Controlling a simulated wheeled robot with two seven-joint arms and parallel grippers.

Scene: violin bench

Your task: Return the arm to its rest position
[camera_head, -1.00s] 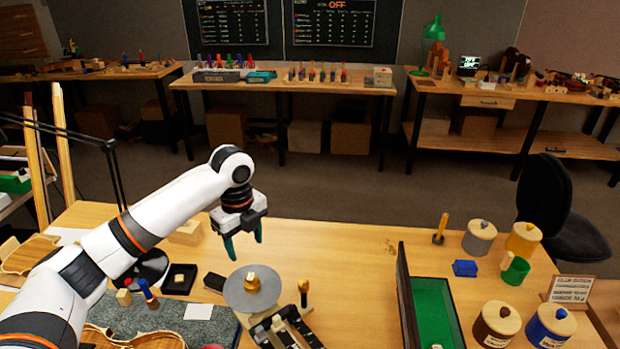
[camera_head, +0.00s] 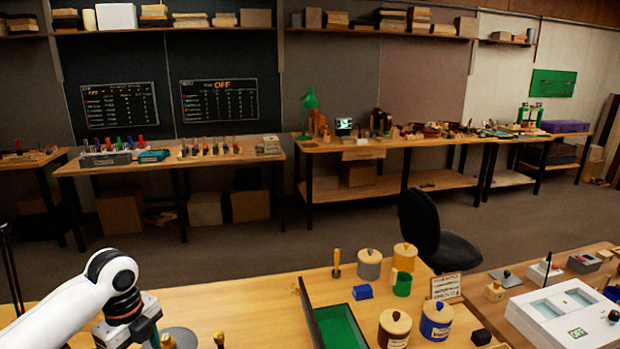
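My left arm (camera_head: 70,310) reaches in from the lower left. Its gripper (camera_head: 150,336) points down over the near bench at the bottom edge of the picture. A teal finger shows, but the fingertips are cut off by the frame, so I cannot tell how far apart they are. I see nothing held in the visible part. A grey round plate (camera_head: 180,338) lies just right of the gripper, partly cut off. My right arm and gripper are not in view.
A white device (camera_head: 560,312) stands at right. A black chair (camera_head: 432,235) is behind the bench.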

